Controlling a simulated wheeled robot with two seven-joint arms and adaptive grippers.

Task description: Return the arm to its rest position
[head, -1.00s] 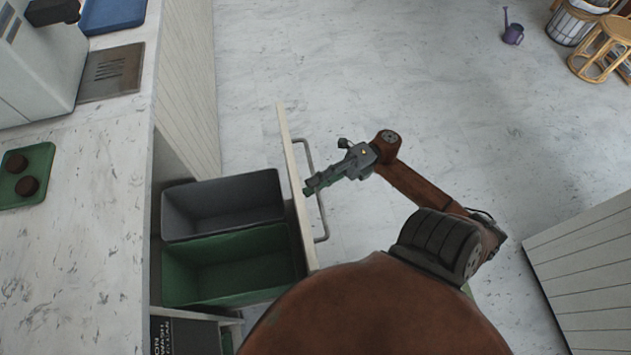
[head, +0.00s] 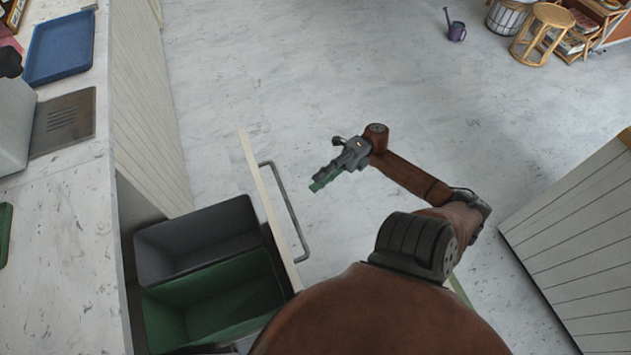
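My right arm comes up from the lower right and bends back to the left over the floor. My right gripper (head: 322,181), grey with green at the fingertips, points down and left. It appears just right of the handle (head: 285,208) of the open drawer, with a gap of floor between them in the picture. I see no object at its fingertips. Its fingers line up from this angle, so I cannot tell whether they are open or shut. My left gripper is out of view.
The pulled-out drawer holds a grey bin (head: 195,240) and a green bin (head: 215,300). A blue tray (head: 60,50) and a metal drip plate (head: 62,122) lie on the left counter (head: 60,240). A panelled cabinet (head: 575,235) stands at right.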

